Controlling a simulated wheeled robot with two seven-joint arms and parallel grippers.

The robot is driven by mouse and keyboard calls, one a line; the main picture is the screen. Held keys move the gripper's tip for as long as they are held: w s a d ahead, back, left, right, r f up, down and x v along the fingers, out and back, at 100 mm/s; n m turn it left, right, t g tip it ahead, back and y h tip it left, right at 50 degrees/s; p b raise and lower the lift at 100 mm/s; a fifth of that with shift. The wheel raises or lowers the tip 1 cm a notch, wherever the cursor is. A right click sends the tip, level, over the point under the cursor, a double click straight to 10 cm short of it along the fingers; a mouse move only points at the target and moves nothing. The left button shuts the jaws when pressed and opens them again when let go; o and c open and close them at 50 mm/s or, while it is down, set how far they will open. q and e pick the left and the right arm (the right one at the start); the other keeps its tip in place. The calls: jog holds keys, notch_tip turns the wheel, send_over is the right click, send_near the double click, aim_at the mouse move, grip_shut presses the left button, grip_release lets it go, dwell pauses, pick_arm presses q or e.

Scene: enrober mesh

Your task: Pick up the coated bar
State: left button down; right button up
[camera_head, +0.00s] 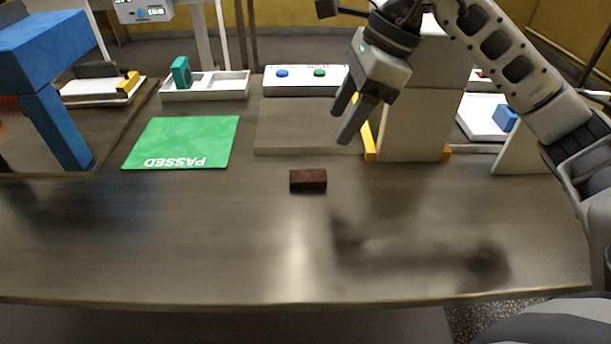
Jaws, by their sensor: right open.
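The coated bar (308,181) is a small dark brown block lying on the bare metal table, a little right of the green mat. My right gripper (341,124) hangs above the table, up and to the right of the bar. Its two fingers are apart with nothing between them, and it does not touch the bar. My left gripper does not show.
A green mat marked PASSED (182,143) lies left of the bar. A beige housing with yellow edges (416,125) stands behind and right. A white tray (206,87) and a panel with blue and green buttons (302,81) stand at the back. The front table is clear.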

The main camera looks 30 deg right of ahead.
send_near(310, 175)
notch_tip(310, 175, down, 2)
jog(key=shift+a+f, duration=0.1)
jog(key=shift+a, duration=0.05)
jog(key=shift+w+a+f, duration=0.15)
jog(key=shift+w+f, duration=0.1)
jog(key=shift+f, duration=0.25)
jog(key=shift+a+x, duration=0.2)
jog(key=shift+x, duration=2.35)
jog(key=shift+r, duration=0.1)
jog(key=c, duration=0.8)
